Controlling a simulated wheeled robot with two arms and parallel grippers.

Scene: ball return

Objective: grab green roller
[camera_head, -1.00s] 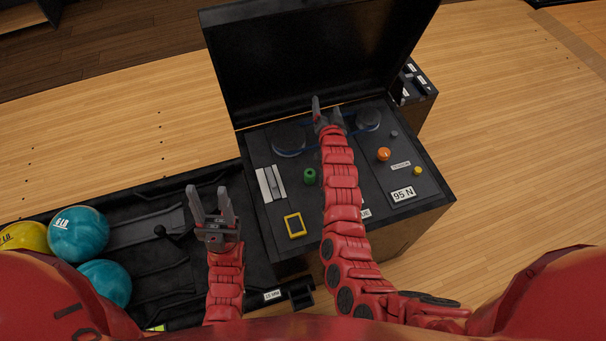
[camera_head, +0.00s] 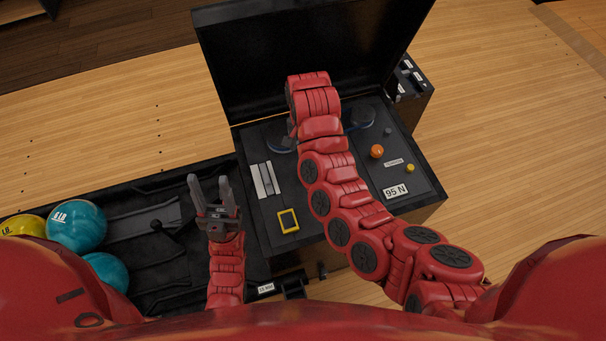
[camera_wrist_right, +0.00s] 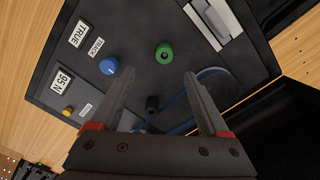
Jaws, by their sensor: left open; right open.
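The green roller (camera_wrist_right: 164,54) stands on the dark panel of the open box in the right wrist view, just beyond and between my right fingertips. In the head view it is hidden behind my right arm. My right gripper (camera_wrist_right: 158,82) is open and empty, its two fingers apart, pointing at the panel; the arm hides it in the head view. My left gripper (camera_head: 212,183) is open and empty, fingers pointing up, over the black ball return tray at the left of the box.
The panel also carries a blue knob (camera_wrist_right: 109,66), an orange knob (camera_head: 377,151), a yellow frame (camera_head: 288,221), a white slotted plate (camera_head: 262,180) and a blue belt (camera_wrist_right: 176,101). The raised lid (camera_head: 300,50) stands behind. Teal balls (camera_head: 76,227) lie in the tray (camera_head: 150,275).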

